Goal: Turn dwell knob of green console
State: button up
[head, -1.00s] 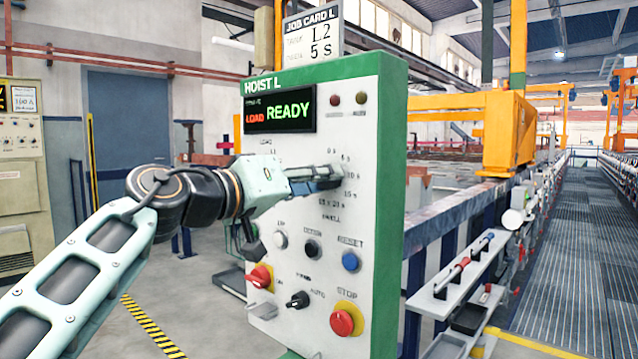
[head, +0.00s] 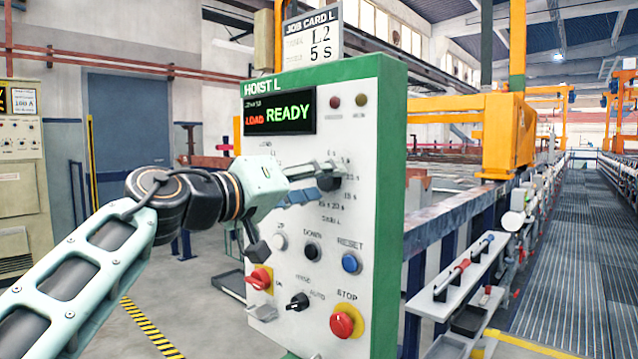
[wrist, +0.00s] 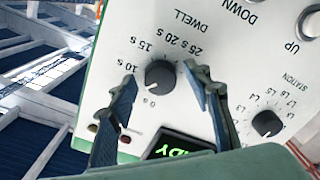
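The green-edged console (head: 391,170), labelled HOIST L, stands upright before me. Its display (head: 280,114) reads LOAD and READY. My gripper (head: 320,181) is at the panel, partly covering the knob in the head view. In the wrist view my gripper (wrist: 160,75) is open, one finger on each side of the knob with a gap to both. The job card (head: 312,40) above the console shows L2 and 5 s.
Nearby on the panel are the station knob (wrist: 266,123), the black DOWN button (head: 313,251), the blue RESET button (head: 351,262), the red STOP button (head: 342,323) and a red switch (head: 259,278). A rail and shelf (head: 465,275) run along the right.

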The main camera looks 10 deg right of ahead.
jog(key=v, duration=1.2)
